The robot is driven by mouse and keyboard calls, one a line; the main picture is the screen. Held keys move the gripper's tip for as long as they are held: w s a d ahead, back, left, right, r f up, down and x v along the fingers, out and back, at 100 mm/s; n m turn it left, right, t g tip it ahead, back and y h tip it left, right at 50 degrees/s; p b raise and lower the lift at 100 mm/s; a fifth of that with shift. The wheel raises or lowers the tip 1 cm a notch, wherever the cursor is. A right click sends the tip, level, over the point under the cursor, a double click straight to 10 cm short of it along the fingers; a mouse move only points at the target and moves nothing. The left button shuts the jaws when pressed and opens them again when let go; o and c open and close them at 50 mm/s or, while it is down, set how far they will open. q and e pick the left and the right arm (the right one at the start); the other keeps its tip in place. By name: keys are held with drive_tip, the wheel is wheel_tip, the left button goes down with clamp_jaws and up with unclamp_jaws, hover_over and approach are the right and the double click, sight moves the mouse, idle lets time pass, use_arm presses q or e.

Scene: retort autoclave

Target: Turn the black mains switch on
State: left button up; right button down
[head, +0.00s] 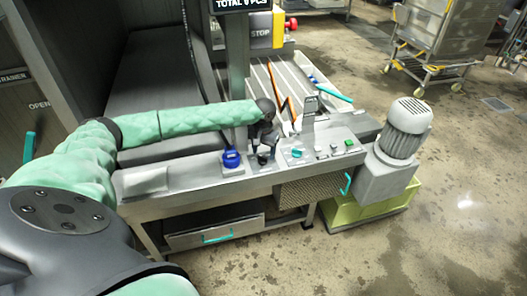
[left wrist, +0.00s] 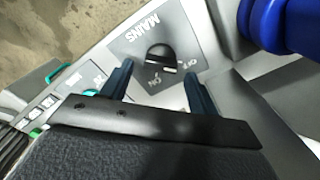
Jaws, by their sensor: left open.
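The black mains switch (left wrist: 160,55) is a round knob on a grey plate lettered MAINS, with ON and OFF marks beside it, in the left wrist view. A pale mark shows at the knob's edge near these words; which one it points to I cannot tell for sure. My left gripper (left wrist: 158,70) is open, with one dark finger on each side of the knob. Contact with the knob cannot be made out. In the head view my left gripper (head: 265,147) points down over the control bench, and it largely hides the switch there.
A blue knob-like part (head: 231,158) stands just left of the gripper, also large in the left wrist view (left wrist: 290,25). A panel with buttons (head: 325,150) and an upright grey bracket (head: 309,110) lie to the right. A grey motor (head: 405,128) stands further right.

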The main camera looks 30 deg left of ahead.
use_arm(q)
drive_tip(key=shift+f, duration=0.7)
use_arm(e)
drive_tip(key=shift+s+d+f, duration=0.2)
drive_tip(key=shift+s+f, duration=0.05)
drive_tip(key=shift+f, duration=0.2)
use_arm(q)
drive_tip(key=shift+c, duration=0.4)
drive_tip(key=c, duration=0.9)
use_arm(e)
drive_tip(key=shift+s+d, duration=0.1)
drive_tip(key=shift+d, duration=0.05)
